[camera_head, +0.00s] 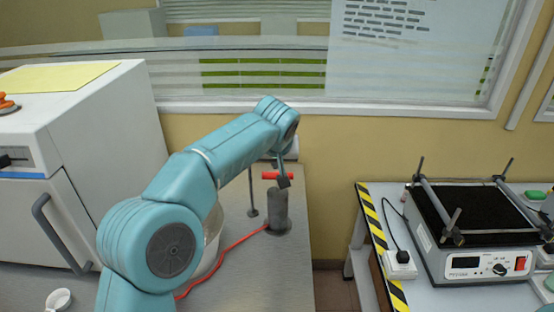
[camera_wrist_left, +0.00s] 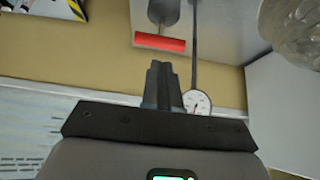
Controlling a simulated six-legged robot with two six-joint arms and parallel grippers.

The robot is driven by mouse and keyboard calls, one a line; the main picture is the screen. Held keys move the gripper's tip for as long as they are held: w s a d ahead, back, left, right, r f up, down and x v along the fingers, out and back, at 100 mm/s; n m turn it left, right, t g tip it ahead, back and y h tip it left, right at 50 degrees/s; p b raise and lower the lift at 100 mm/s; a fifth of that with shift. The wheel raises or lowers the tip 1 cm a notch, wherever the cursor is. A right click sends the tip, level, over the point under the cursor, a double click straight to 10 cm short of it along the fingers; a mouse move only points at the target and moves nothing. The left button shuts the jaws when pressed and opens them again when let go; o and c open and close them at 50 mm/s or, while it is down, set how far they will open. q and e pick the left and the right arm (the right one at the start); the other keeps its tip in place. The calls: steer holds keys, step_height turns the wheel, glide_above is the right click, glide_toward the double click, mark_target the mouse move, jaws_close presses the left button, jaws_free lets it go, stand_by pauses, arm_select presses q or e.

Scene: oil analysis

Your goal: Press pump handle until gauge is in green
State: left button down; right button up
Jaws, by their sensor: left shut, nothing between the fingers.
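The pump is a dark grey cylinder (camera_head: 278,211) standing on the grey bench, with a red handle (camera_head: 270,175) across its top. My left gripper (camera_head: 284,183) is at the right end of the handle, partly in front of it. In the left wrist view the red handle (camera_wrist_left: 159,43) lies beyond the shut, empty fingertips (camera_wrist_left: 160,66), with a small gap in the picture; contact cannot be told. A round white gauge (camera_wrist_left: 197,102) shows just right of the fingers; its reading is too small to tell. A red hose (camera_head: 222,258) runs from the pump base. My right gripper is not in view.
A white oven-like cabinet (camera_head: 95,120) stands on the left. A white cup (camera_head: 59,299) lies near the front. A shaker device (camera_head: 472,235) stands on a second table at right, past a gap. A thin stand (camera_head: 252,195) rises beside the pump.

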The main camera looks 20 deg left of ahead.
arm_select(q)
steer(key=v, duration=0.4)
steer(key=shift+s+r, duration=0.1)
steer(key=shift+r, duration=0.15)
stand_by(0.7)
